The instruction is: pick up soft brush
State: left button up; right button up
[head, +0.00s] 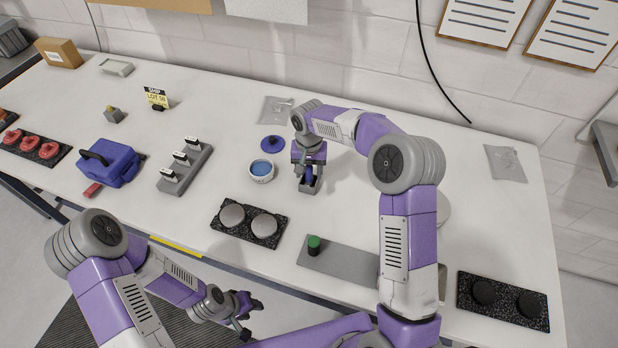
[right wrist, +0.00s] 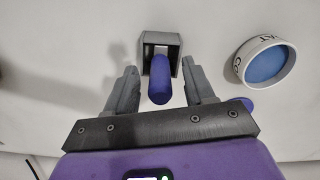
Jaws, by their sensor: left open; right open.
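The soft brush appears to be the item with a rounded purple-blue handle (right wrist: 160,82), standing in a small grey holder (right wrist: 159,48) in the right wrist view. Its bristles are hidden in the holder. My right gripper (right wrist: 161,73) is open, with one finger on each side of the handle and a gap visible on both sides. In the head view this gripper (head: 308,163) is above the grey holder (head: 311,188), and the handle is mostly covered. My left gripper (head: 243,305) is open and empty, low in front of the table's near edge.
A white bowl with blue contents (head: 261,171) and a blue lid (head: 273,144) are left of the holder. A black tray with two grey discs (head: 249,220) and a grey plate with a green-topped piece (head: 340,260) lie nearer. A blue case (head: 108,163) is farther left.

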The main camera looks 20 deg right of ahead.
grip_shut()
